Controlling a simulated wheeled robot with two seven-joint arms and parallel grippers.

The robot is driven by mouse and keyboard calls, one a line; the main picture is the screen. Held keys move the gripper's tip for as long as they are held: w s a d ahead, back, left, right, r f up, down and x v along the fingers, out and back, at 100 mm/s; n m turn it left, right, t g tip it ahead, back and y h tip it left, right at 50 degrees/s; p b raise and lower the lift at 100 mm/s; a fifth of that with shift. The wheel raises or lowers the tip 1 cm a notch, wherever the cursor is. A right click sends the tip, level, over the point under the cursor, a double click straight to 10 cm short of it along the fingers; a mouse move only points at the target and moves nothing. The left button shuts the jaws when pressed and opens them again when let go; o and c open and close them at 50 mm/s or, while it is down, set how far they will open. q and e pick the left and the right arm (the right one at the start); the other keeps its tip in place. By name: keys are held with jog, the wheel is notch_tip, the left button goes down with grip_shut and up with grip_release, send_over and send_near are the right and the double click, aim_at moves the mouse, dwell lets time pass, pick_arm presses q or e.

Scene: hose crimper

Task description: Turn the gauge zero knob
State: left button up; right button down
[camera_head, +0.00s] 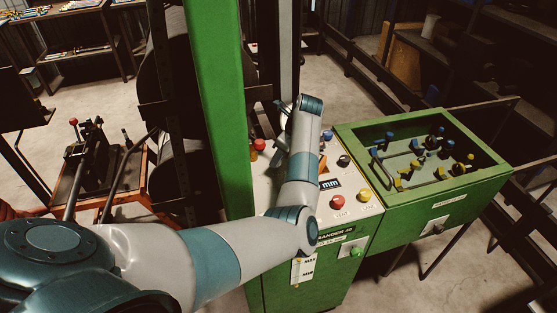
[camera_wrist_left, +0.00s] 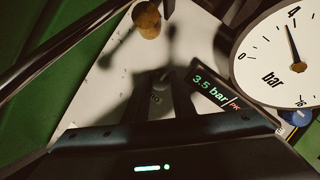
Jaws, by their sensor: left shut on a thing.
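In the left wrist view, a round white pressure gauge (camera_wrist_left: 284,52) marked "bar" is at the upper right, its needle pointing close to 4. A dark display (camera_wrist_left: 216,92) beside it reads 3.5 bar. My left gripper (camera_wrist_left: 160,84) reaches down to the pale panel left of the display. Its dark fingers are shut on a small dark thing, apparently the gauge zero knob, which is mostly hidden in shadow. In the head view, my left gripper (camera_head: 281,122) is over the back of the green machine's panel, partly hidden by my arm. My right gripper is not in view.
An orange-brown ball knob (camera_wrist_left: 147,20) stands beyond the fingers. The panel also carries a red button (camera_head: 337,201), a yellow button (camera_head: 364,195) and a black knob (camera_head: 343,160). A green post (camera_head: 216,90) rises close to my left arm. A green tray (camera_head: 480,178) of fittings adjoins on the right.

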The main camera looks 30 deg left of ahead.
pick_arm(q)
jog(key=b, duration=0.3)
jog(key=shift+d+f+m, duration=0.1)
jog(key=shift+f+m, duration=0.2)
jog(key=shift+m, duration=0.1)
jog(key=shift+r+m+t+b, duration=0.1)
jog(key=shift+m+t+b, duration=0.25)
jog(key=shift+b, duration=0.25)
jog(key=shift+s+m+t+b, duration=0.15)
jog(key=shift+m+t+b, duration=0.3)
jog(key=shift+m+b, duration=0.65)
jog(key=shift+r+m, duration=0.15)
jog(key=shift+m, duration=0.6)
jog(key=o, duration=0.7)
jog(key=shift+o, duration=0.2)
jog(key=shift+r, duration=0.15)
